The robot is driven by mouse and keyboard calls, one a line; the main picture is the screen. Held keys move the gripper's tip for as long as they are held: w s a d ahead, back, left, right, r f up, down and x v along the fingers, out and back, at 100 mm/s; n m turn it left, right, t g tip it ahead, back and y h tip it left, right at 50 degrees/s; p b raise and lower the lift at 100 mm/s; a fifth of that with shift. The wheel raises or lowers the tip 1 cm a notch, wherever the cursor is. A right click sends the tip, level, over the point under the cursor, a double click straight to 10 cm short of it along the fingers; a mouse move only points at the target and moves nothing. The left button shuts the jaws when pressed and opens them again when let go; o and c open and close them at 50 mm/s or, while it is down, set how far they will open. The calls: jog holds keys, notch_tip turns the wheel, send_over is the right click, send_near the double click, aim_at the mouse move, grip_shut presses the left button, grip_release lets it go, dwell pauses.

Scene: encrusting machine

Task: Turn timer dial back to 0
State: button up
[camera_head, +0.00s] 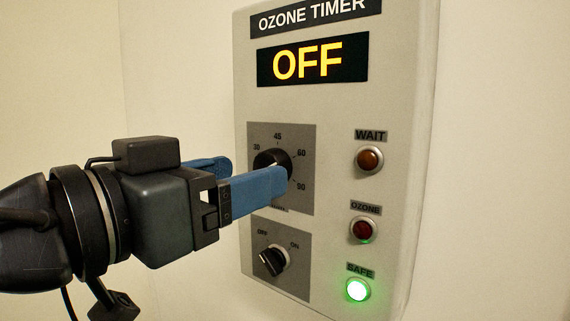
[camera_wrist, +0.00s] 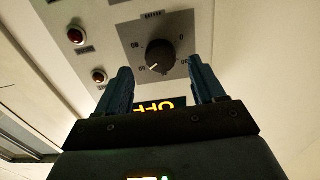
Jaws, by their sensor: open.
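The timer dial (camera_head: 268,158) is a round black knob on a grey plate marked 30, 45, 60 and 90 in the head view. The near finger hides its lower part there. The dial also shows whole in the wrist view (camera_wrist: 160,57), where its white pointer line appears to point toward the 60 mark. My gripper (camera_head: 257,172) is open, its blue fingers reaching toward the panel. In the wrist view the fingers (camera_wrist: 158,68) stand apart on either side of the dial, with visible gaps between them and the knob. Contact is not seen. The 0 mark is hidden in the head view.
The timer box (camera_head: 405,110) hangs on a pale wall. Its display (camera_head: 312,60) reads OFF. An OFF/ON switch (camera_head: 273,261) sits below the dial, close to the near finger. WAIT (camera_head: 369,160) and OZONE (camera_head: 363,229) lamps look unlit; the SAFE lamp (camera_head: 358,290) glows green.

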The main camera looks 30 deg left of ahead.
aim_at(272, 156)
jog(key=shift+w+d, duration=0.1)
jog(key=shift+w, duration=1.5)
jog(key=c, duration=1.1)
